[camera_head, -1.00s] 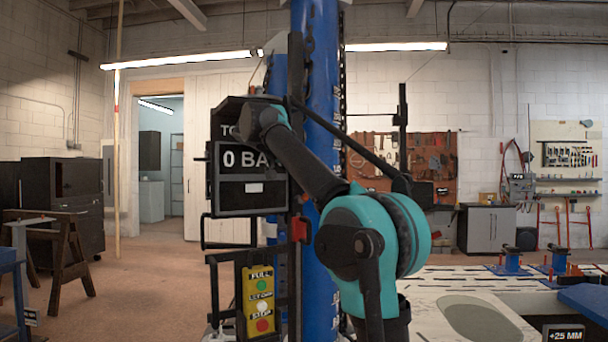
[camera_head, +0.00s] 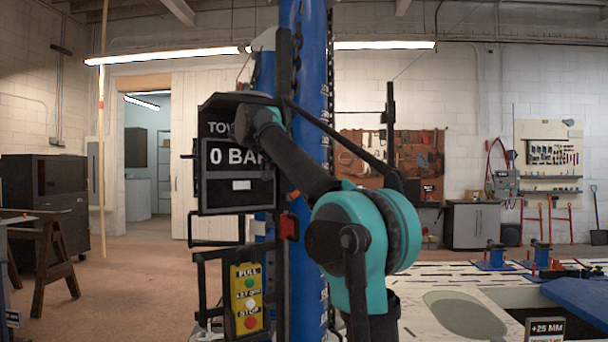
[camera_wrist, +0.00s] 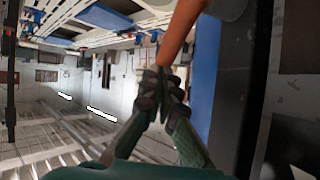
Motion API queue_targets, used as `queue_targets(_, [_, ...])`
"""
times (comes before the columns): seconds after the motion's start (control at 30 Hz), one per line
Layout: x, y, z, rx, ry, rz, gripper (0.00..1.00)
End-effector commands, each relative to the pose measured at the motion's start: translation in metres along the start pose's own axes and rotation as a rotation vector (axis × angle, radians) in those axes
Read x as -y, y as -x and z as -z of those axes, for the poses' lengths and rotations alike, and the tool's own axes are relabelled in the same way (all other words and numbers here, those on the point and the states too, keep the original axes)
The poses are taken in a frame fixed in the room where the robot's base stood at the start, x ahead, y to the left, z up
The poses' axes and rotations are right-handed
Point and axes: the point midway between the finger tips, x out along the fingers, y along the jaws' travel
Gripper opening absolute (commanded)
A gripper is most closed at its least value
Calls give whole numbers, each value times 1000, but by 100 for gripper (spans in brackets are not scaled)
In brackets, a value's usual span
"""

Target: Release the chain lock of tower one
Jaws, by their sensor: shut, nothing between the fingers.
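Tower one is a tall blue column (camera_head: 308,180) with dark chain (camera_head: 297,45) along it in the head view. A small red part (camera_head: 288,226) sits low on its left side; I cannot tell if it is the chain lock. In the wrist view my gripper (camera_wrist: 162,76) is shut and empty. Its fingertips are by the lower end of an orange-red bar (camera_wrist: 183,30); I cannot tell whether they touch. A blue surface (camera_wrist: 207,75) stands right of the fingers. In the head view my forearm hides the gripper.
A "0 BAR" display (camera_head: 235,170) hangs left of the column. Below it is a yellow button panel (camera_head: 247,300) marked PULL and STOP. A bench top (camera_head: 425,308) with an oval recess and a "+25 MM" sign (camera_head: 545,328) lies at the right.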

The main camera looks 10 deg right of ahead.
Motion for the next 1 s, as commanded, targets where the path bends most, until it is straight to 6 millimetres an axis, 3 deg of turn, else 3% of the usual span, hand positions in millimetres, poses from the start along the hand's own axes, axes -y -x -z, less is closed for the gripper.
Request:
queue_targets(0.17, [0, 0, 0, 1, -1, -2, 0])
queue_targets(0.33, [0, 13, 0, 1, 0, 0, 0])
queue_targets(0.53, [1, 53, -1, 0, 2, 3, 0])
queue_targets(1.0, [-4, 138, -47, 0, 2, 3, 0])
